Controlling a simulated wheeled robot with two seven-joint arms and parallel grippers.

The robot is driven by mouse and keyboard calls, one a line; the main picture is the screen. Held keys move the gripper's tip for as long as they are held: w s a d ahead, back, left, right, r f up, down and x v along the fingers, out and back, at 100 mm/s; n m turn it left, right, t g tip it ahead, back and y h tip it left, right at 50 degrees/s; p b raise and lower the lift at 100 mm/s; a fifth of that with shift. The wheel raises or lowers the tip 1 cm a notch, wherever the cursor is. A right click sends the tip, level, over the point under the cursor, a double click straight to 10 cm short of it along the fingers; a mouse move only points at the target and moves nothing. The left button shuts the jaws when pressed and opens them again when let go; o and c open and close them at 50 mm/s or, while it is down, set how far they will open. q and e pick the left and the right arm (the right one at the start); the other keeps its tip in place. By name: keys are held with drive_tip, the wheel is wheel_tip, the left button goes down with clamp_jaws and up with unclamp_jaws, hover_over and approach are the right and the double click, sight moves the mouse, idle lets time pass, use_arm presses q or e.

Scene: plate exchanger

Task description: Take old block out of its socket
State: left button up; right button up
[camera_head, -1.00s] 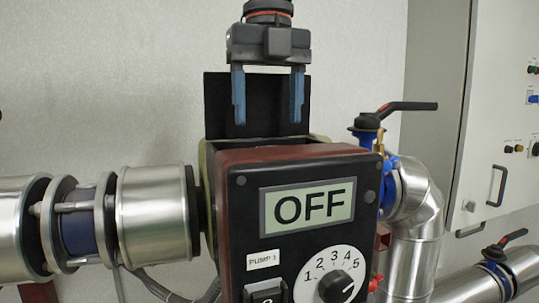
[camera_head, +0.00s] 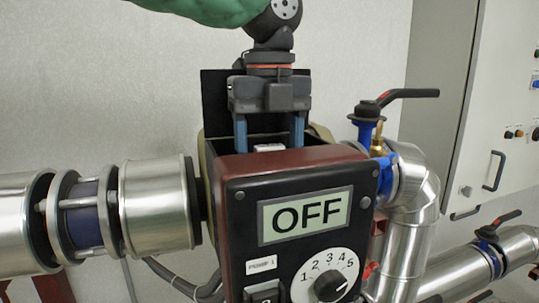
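The pump box (camera_head: 290,180) has a dark red top edge and a black front panel reading OFF. A small pale piece (camera_head: 268,148), apparently the top of the old block, shows in the opening at the top of the box. Its lower part and the socket are hidden behind the front panel. My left gripper (camera_head: 269,145) points straight down over the opening, its blue fingers on either side of the pale piece. The fingers are wide apart, with visible gaps to the piece. The fingertips are hidden behind the box's top edge. My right gripper is not in view.
A black lid or plate (camera_head: 215,105) stands upright behind the opening. A valve with a black lever (camera_head: 408,94) and silver pipes (camera_head: 405,220) stand close on the right. A silver pipe (camera_head: 155,205) joins at the left.

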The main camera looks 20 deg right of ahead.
use_arm(q)
drive_tip(key=shift+s+a+r, duration=0.1)
drive_tip(key=shift+s, duration=0.1)
drive_tip(key=c, duration=1.1)
drive_tip(key=shift+o, duration=0.2)
